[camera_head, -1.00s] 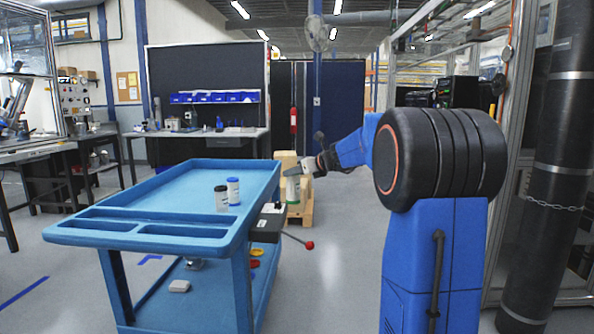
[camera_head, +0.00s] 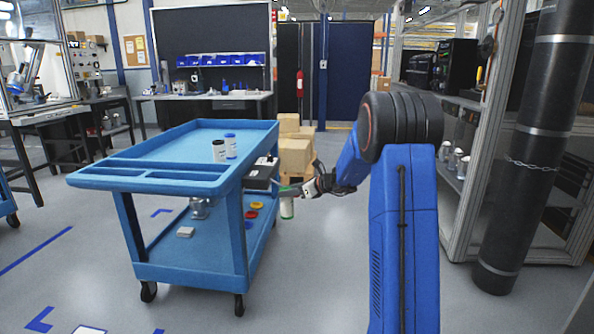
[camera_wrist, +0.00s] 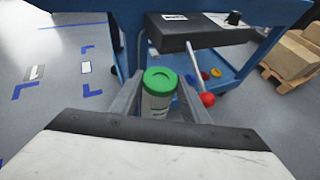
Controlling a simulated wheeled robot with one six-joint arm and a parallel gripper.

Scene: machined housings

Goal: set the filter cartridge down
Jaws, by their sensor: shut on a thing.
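The filter cartridge (camera_wrist: 158,95) is a pale cylinder with a green cap, seen from above between my fingers in the wrist view. It also shows in the head view (camera_head: 287,207), hanging upright in the air just right of the blue cart. My gripper (camera_wrist: 160,100) is shut on it. In the head view my gripper (camera_head: 288,192) is beside the cart's right side, below the level of its top. The cartridge's lower end is hidden in the wrist view.
The blue cart (camera_head: 150,178) carries a black-capped canister (camera_head: 219,151) and a blue-capped canister (camera_head: 231,147). A dark box (camera_wrist: 198,30) with a red-knobbed lever (camera_wrist: 207,99) is on its side, near the cartridge. Cardboard boxes on a pallet (camera_head: 296,155) stand behind.

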